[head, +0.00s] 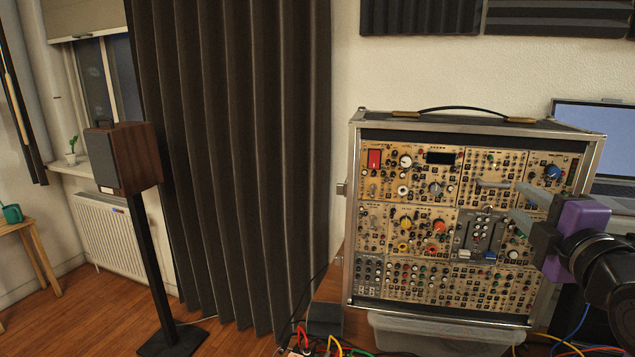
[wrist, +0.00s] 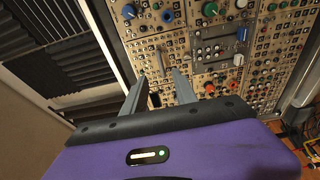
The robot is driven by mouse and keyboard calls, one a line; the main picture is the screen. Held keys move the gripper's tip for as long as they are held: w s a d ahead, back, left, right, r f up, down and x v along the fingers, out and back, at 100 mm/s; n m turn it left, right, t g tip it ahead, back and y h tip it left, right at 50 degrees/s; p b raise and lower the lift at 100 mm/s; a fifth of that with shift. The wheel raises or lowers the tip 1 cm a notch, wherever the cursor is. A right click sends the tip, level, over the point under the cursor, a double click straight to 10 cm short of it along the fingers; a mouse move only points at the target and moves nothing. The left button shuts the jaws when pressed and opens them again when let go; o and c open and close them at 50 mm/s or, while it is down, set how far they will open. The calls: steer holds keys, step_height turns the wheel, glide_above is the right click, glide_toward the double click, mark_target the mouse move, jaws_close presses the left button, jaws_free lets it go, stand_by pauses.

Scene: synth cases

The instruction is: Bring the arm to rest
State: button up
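My gripper (head: 513,199) is at the right in the head view, in front of the right part of the synth case (head: 352,245). Its purple body is at the right, and its two grey fingers point left. In the wrist view my gripper (wrist: 158,75) has its fingers apart with nothing held between them. The panel of the synth case (wrist: 215,75) shows beyond the fingertips, with knobs, sliders and jacks. I cannot tell how far the tips are from the panel. My gripper and wrist hide part of the panel's right side.
A laptop (head: 590,130) stands at the right behind the case. A clear plastic tub (head: 440,335) sits below the case. Coloured cables (head: 335,345) lie at the bottom. A speaker (head: 138,158) on a black stand and a dark curtain (head: 230,150) are at the left.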

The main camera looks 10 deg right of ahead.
step_height(320, 180, up, 4)
steer(key=r+m+t, duration=0.1)
steer(key=m+t, duration=0.1)
steer(key=m, duration=0.1)
steer(key=s+a+f+m+h, duration=0.1)
steer(key=s+a+f+m, duration=0.55)
steer(key=f, duration=0.35)
steer(key=s+a+f+m+h, duration=0.1)
steer(key=s+a+f+m, duration=0.45)
steer(key=f+m, duration=0.3)
steer(key=s+a+f+n+g+y, duration=0.1)
steer(key=s+a+f, duration=0.3)
steer(key=s, duration=0.4)
steer(key=s+a+f+n+g+y, duration=0.1)
steer(key=s+a+f+g+y, duration=0.1)
steer(key=s+a+f+y, duration=0.2)
steer(key=s+a+f+n+g+y, duration=0.1)
steer(key=s+a+f, duration=0.3)
steer(key=s+f, duration=0.5)
steer(key=s+y, duration=0.1)
steer(key=s, duration=0.2)
steer(key=shift+a+f+n+g+y, duration=0.15)
steer(key=shift+a+n+g+y, duration=0.15)
steer(key=shift+a, duration=0.05)
